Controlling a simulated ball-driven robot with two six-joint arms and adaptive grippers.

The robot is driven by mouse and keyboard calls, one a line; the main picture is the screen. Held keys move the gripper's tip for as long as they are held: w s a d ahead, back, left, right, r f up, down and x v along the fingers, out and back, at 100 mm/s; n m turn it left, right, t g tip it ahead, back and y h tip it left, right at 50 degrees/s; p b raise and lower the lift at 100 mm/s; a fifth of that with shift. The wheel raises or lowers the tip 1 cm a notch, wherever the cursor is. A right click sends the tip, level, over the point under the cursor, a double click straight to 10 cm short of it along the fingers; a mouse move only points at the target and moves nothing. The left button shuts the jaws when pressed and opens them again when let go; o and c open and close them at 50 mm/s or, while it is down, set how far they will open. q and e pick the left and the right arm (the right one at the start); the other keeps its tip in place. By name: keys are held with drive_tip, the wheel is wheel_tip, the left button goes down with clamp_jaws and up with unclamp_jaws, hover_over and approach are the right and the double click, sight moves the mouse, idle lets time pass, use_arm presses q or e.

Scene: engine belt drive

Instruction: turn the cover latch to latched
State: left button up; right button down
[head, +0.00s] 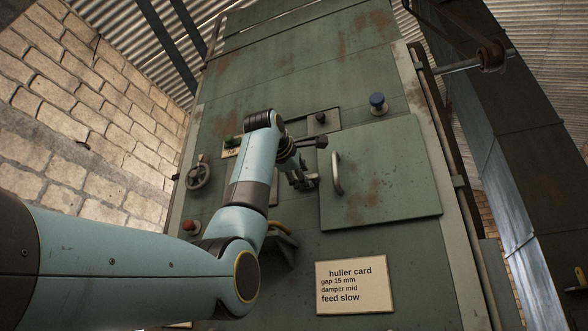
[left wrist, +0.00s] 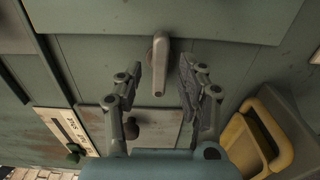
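The cover (head: 390,185) is a flat green door with a curved grey handle (head: 337,172); it lies closed against the machine front. It also shows along the top of the left wrist view (left wrist: 240,18). The cover latch (left wrist: 159,68) is a small grey lever beside the cover's edge, its long side pointing away from the cover. My left gripper (head: 303,182) is at the cover's left edge. In the left wrist view my left gripper (left wrist: 160,86) is open, one finger on each side of the lever, with gaps visible. The latch is mostly hidden in the head view. My right gripper is not in view.
A plate with a dark knob (head: 321,117), a blue knob (head: 377,102), a handwheel (head: 199,176) and a red button (head: 191,227) surround the cover. A yellow hooked part (left wrist: 258,135) is close to my gripper. A huller card sign (head: 354,287) is below.

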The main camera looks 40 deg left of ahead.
use_arm(q)
drive_tip(key=v, duration=1)
drive_tip(key=shift+s, duration=0.15)
drive_tip(key=shift+a+f, duration=0.1)
drive_tip(key=shift+f, duration=0.05)
